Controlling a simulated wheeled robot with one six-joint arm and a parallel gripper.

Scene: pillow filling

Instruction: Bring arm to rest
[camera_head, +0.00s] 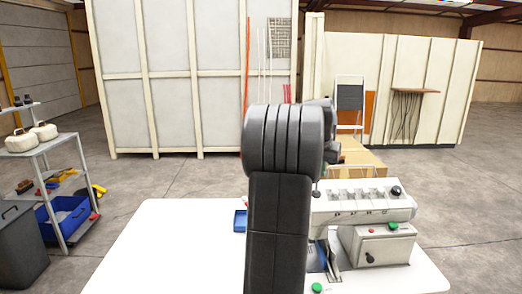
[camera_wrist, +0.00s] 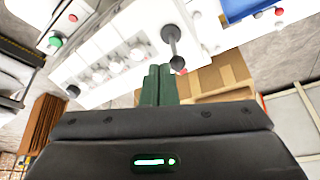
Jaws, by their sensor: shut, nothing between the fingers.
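My gripper (camera_wrist: 159,84) shows in the wrist view as two dark green fingers side by side, closed together with nothing between them. Beyond the fingers in that view are the white filling machine (camera_wrist: 105,55) with its row of knobs and a cardboard box (camera_wrist: 215,80). In the head view my dark arm stands upright in the middle and hides part of the scene behind it. The gripper itself is not clearly seen there. The white machine (camera_head: 362,205) stands on the white table (camera_head: 170,240), to the right of my arm.
A blue tray (camera_head: 240,221) lies on the table just left of my arm. A metal shelf (camera_head: 45,155) with bottles and a blue bin (camera_head: 64,217) stands at the left. A cardboard box (camera_head: 358,170) is behind the machine. The table's left part is clear.

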